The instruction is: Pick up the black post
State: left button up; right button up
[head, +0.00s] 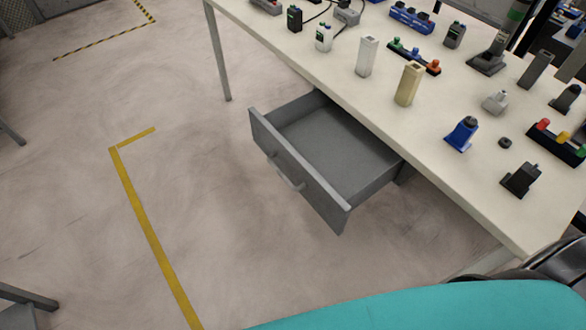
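A dark, blackish-grey upright post (535,69) stands on the right part of the white table, towards the back. It has a rectangular shape like the white post (367,56) and the tan post (409,84) further left. It stands upright, with a grey device to its left and a small dark device to its right. Neither of my grippers can be made out in the head view, and nothing is seen touching the post.
The white table (452,181) carries several small devices, including a blue one (462,134) and a black one (521,179) near the front. A grey drawer (300,176) stands open below the table edge. Floor to the left is clear, with yellow tape (143,221).

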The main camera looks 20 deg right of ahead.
aim_at(518, 182)
jog(key=z, duration=2.2)
